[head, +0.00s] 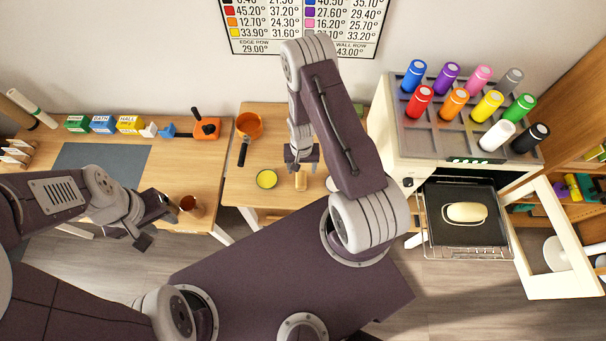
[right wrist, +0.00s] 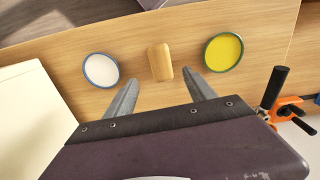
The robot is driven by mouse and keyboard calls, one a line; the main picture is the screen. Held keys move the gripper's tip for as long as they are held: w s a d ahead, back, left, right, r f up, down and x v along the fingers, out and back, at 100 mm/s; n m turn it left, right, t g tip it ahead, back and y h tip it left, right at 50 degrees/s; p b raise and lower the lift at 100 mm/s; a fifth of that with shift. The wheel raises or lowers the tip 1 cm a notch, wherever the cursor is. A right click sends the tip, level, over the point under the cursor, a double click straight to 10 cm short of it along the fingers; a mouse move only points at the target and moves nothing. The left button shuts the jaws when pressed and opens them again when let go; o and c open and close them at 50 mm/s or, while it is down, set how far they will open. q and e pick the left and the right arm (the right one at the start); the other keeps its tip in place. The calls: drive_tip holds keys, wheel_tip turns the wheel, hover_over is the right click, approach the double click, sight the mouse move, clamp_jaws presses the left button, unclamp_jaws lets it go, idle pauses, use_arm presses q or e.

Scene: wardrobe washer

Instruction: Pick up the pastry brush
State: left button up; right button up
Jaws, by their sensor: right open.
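A short light-wooden piece, which I take to be the pastry brush (head: 300,181), stands or lies on the middle table; I cannot tell which. In the right wrist view the brush (right wrist: 160,62) is between two round dishes, just beyond the fingertips and roughly centred between them. My right gripper (head: 301,163) is open and empty, pointing down above the brush; its fingers (right wrist: 160,86) look apart from the brush. The arm hides part of the table. My left gripper (head: 158,222) appears open and empty, below a brown cup (head: 191,205) in the head view.
A yellow-filled dish (head: 267,179) and a white-filled dish (right wrist: 101,71) flank the brush closely. An orange pan (head: 249,125) sits behind. At right stands an oven (head: 395,130) with its door (head: 560,240) open and a loaf (head: 466,212) on the pulled-out tray.

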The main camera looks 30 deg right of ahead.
sight(301, 179)
drive_tip(key=shift+w+a+r, duration=0.1)
drive_tip(key=shift+a+r, duration=0.2)
drive_tip(key=f+b, duration=0.1)
drive_tip(key=f, duration=0.1)
drive_tip(key=d+f+b, duration=0.1)
drive_tip(key=f, duration=0.1)
drive_tip(key=shift+s+d+f, duration=0.1)
drive_tip(key=shift+s, duration=0.1)
drive_tip(key=f+b, duration=0.2)
drive_tip(key=a+f+b, duration=0.1)
drive_tip(key=f+b, duration=0.1)
drive_tip(key=b, duration=0.1)
drive_tip(key=shift+f, duration=0.3)
drive_tip(key=shift+f+b, duration=0.3)
drive_tip(key=shift+f, duration=0.05)
drive_tip(key=shift+d+r, duration=0.1)
drive_tip(key=shift+r, duration=0.05)
clamp_jaws()
use_arm(q)
wheel_tip(301, 179, down, 7)
drive_tip(key=shift+r, duration=0.2)
use_arm(e)
drive_tip(key=shift+r, duration=0.1)
